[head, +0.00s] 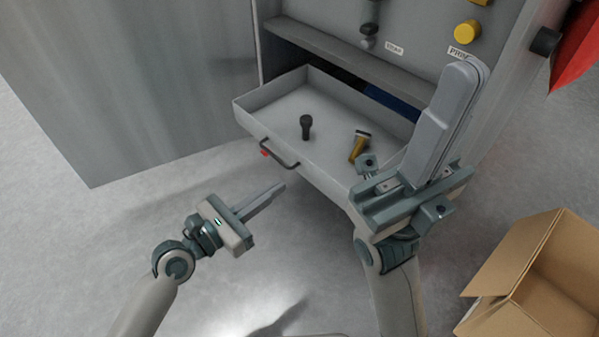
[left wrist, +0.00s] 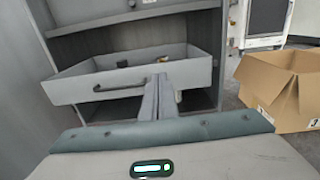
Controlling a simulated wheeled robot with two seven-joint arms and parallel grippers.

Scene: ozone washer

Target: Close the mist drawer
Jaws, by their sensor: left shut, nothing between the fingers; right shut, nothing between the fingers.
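The mist drawer (head: 290,109) is pulled out of the grey cabinet, with a dark bar handle (head: 280,154) on its front. It also shows open in the left wrist view (left wrist: 75,88). A black knob-like part (head: 306,127) and a yellow part with a grey end (head: 359,146) lie inside it. My left gripper (head: 278,189) is shut and empty, in front of and below the drawer front, apart from it in the head view. My right gripper (head: 465,75) is shut and empty, raised at the drawer's right side, and hides its right corner.
The cabinet (head: 480,98) has a yellow knob (head: 467,32) and labels above the drawer. A grey panel (head: 140,80) stands at the left. An open cardboard box (head: 545,280) sits on the floor at the lower right. A red object (head: 578,50) is at the upper right.

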